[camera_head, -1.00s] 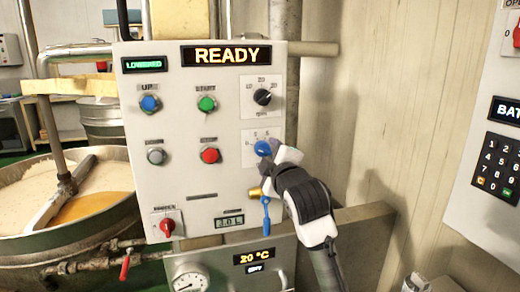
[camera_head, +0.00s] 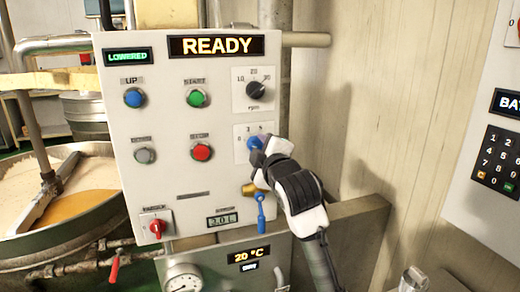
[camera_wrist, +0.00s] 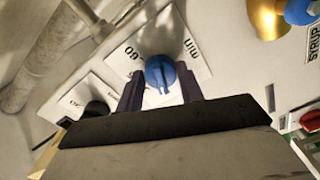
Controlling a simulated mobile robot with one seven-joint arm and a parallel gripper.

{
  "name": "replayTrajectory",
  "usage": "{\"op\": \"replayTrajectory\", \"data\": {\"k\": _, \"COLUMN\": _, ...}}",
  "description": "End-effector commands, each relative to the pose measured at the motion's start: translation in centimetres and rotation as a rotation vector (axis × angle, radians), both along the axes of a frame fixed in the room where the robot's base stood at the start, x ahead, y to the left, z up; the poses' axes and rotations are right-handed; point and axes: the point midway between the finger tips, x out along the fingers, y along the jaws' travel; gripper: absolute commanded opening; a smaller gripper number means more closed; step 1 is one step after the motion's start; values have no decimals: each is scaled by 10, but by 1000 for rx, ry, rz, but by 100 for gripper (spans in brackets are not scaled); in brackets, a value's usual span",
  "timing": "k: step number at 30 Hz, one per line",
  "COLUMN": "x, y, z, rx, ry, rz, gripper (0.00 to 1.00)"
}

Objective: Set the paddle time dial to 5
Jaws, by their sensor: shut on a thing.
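The paddle time dial is a blue knob (camera_head: 256,142) on a white scale plate (camera_head: 241,156) at the right of the control panel. In the wrist view the blue knob (camera_wrist: 160,72) sits between my two dark fingers, and "min" shows on its plate (camera_wrist: 188,45). My gripper (camera_head: 262,147) is shut on the knob and hides part of it and of the scale in the head view. A 3 and a number to its right show above the knob. I cannot tell exactly which mark the pointer is at.
Above the dial is a black rpm dial (camera_head: 256,90). Green start (camera_head: 197,97) and red stop (camera_head: 202,152) buttons are to the left. A brass valve with a blue handle (camera_head: 261,198) is just below. A keypad panel (camera_head: 497,163) is at the right.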

Motion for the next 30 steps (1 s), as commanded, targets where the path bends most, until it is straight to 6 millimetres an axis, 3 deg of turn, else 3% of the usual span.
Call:
{"op": "replayTrajectory", "data": {"k": 3, "x": 0, "y": 0, "z": 0, "rx": 0, "ry": 0, "rz": 0, "gripper": 14}}
{"op": "replayTrajectory", "data": {"k": 14, "x": 0, "y": 1, "z": 0, "rx": 71, "ry": 23, "rz": 1, "gripper": 14}}
{"op": "replayTrajectory", "data": {"k": 30, "x": 0, "y": 2, "z": 0, "rx": 503, "ry": 164, "rz": 2, "gripper": 14}}
